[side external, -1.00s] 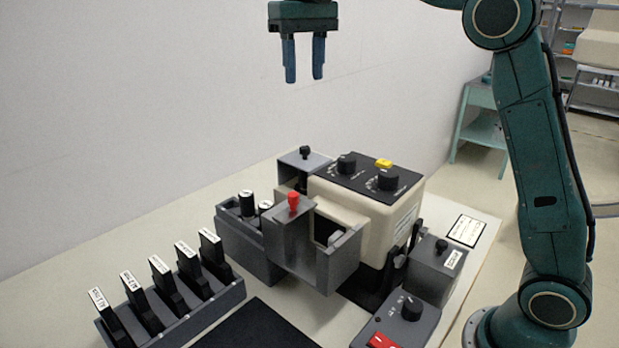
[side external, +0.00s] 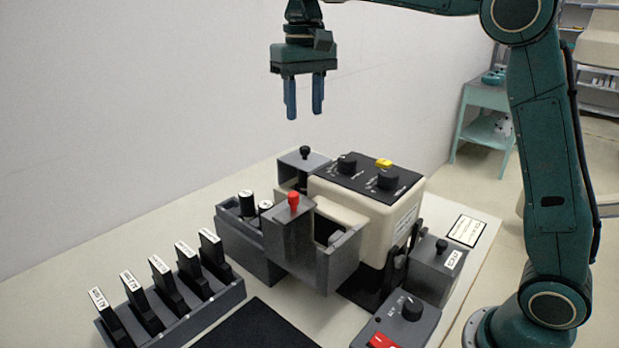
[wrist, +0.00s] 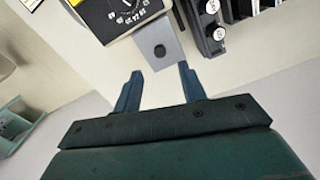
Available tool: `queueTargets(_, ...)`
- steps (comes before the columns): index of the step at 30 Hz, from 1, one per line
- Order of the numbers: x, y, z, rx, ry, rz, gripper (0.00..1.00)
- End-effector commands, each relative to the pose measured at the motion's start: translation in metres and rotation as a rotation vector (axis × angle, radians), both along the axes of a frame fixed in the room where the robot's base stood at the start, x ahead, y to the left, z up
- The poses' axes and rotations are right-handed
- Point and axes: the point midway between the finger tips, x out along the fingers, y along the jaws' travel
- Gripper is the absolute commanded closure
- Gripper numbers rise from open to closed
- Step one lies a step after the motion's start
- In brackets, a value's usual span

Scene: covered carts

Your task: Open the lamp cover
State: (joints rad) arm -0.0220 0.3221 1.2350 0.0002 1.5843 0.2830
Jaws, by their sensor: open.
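A cream instrument (side external: 375,215) with a black dial panel stands on the table. Behind its left end is a grey lid with a black knob (side external: 304,153), lying flat; it looks like the lamp cover, but no label on it is readable. The wrist view shows this grey lid (wrist: 172,38) and its dark knob (wrist: 160,51) just beyond my fingertips, roughly between them in the picture. My gripper (side external: 304,116) is open and empty, pointing down, well above the lid and apart from it. Its two blue fingers also show in the wrist view (wrist: 159,70).
A grey holder with a red knob (side external: 294,202) fronts the instrument. Beside it is a grey block (side external: 245,240) with black cylinders. A rack (side external: 215,312) holds several labelled black pieces. A knobbed grey box (side external: 430,268) and switch box (side external: 395,325) stand right. A wall is behind.

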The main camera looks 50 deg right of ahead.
Motion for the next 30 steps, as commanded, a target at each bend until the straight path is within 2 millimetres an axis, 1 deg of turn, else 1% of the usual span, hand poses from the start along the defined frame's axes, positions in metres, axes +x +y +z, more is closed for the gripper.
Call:
queueTargets(9,-0.001,0.000,-0.039,0.000,0.002,0.000,0.59)
queueTargets(16,-0.001,0.000,-0.062,0.000,0.002,0.000,0.59)
queueTargets(21,0.000,0.000,-0.070,0.000,0.001,0.000,0.59)
queueTargets(30,0.000,0.000,-0.072,0.000,0.000,0.000,0.59)
